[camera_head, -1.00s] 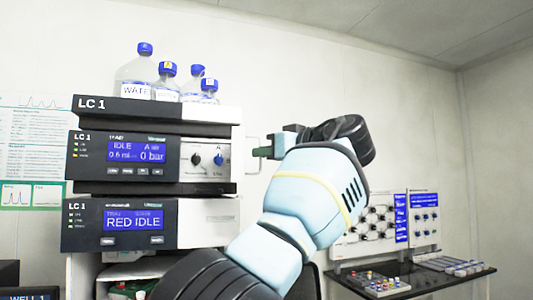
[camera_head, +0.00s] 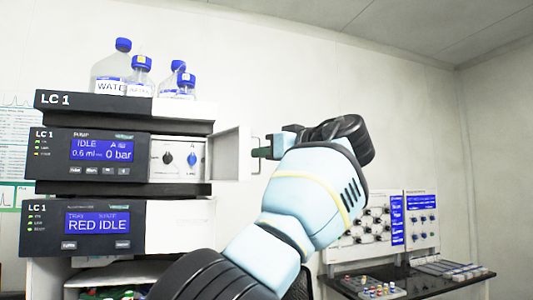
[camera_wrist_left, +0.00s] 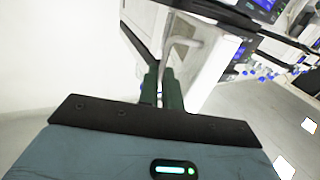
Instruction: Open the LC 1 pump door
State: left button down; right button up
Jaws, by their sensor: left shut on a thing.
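The LC 1 pump (camera_head: 90,158) is the middle module of the stack, with a blue screen reading IDLE and 0 bar. Its white pump door (camera_head: 231,154) stands swung out to the right of the module, baring a front with a black and a blue knob (camera_head: 192,158). My left gripper (camera_head: 262,153) is shut on the door's handle (camera_head: 255,143) at the door's right edge. In the left wrist view the green fingers (camera_wrist_left: 162,88) close around the grey handle (camera_wrist_left: 184,42), next to the white door panel; the exact contact is partly hidden. My right gripper is not in view.
Bottles with blue caps (camera_head: 140,75) stand on top of the stack (camera_head: 130,112). A module reading RED IDLE (camera_head: 98,222) sits below the pump. At the right, a dark table (camera_head: 450,284) holds small parts beneath wall panels. Bare wall lies behind my arm.

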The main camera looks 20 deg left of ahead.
pick_arm(q)
jog(key=shift+w, duration=0.2)
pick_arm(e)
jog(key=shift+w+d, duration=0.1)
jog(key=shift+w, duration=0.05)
pick_arm(q)
jog(key=shift+a, duration=0.1)
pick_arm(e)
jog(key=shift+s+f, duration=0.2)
pick_arm(q)
jog(key=c, duration=1.6)
grip_release()
jog(key=shift+a, duration=0.1)
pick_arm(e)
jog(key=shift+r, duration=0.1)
